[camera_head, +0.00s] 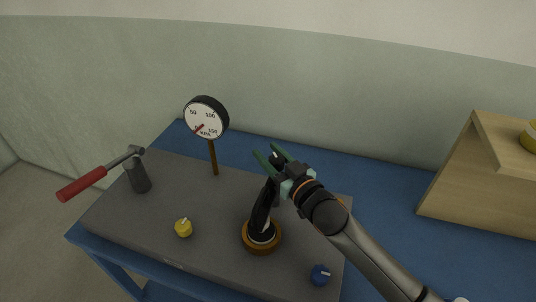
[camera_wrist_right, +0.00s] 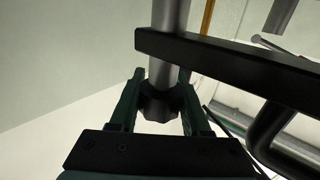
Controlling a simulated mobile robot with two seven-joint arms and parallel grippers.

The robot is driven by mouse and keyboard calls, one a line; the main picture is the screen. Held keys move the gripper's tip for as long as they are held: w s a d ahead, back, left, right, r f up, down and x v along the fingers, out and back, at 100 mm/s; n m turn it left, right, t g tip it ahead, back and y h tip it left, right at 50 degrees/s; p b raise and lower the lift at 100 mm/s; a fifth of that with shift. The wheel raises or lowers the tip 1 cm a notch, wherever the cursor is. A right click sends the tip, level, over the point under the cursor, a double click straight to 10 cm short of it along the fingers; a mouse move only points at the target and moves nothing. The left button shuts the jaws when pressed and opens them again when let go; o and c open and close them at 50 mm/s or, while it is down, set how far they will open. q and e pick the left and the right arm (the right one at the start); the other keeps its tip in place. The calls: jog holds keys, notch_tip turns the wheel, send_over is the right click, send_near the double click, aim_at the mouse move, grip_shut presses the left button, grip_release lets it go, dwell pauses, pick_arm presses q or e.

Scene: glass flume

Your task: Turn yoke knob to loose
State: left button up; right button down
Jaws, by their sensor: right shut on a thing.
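The yoke (camera_head: 262,215) is a dark upright frame on a round wooden-brown base on the grey bench plate. The yoke knob (camera_wrist_right: 160,106) is a black lobed knob on the end of a grey metal rod in the right wrist view. My right gripper (camera_head: 274,157), with green fingers, is at the top of the yoke and shut on the knob. In the right wrist view the fingers of the right gripper (camera_wrist_right: 160,108) stand on either side of the knob. The knob is mostly hidden in the head view. My left gripper is not in view.
A round dial gauge (camera_head: 206,118) stands on a brown post behind. A lever with a red handle (camera_head: 82,184) is at the left. A yellow knob (camera_head: 183,229) and a blue knob (camera_head: 320,275) sit at the plate's front. A wooden stand (camera_head: 480,180) is at the right on the blue table.

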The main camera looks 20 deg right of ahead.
jog(key=shift+d+r+m+h, duration=0.1)
jog(key=shift+d+m+h, duration=0.05)
jog(key=shift+m+h, duration=0.45)
jog(key=shift+c, duration=1.9)
grip_release()
jog(key=b+v, duration=0.1)
jog(key=v, duration=1.1)
jog(key=shift+s+f+b, duration=0.2)
jog(key=shift+f+b, duration=0.05)
jog(key=shift+b, duration=0.05)
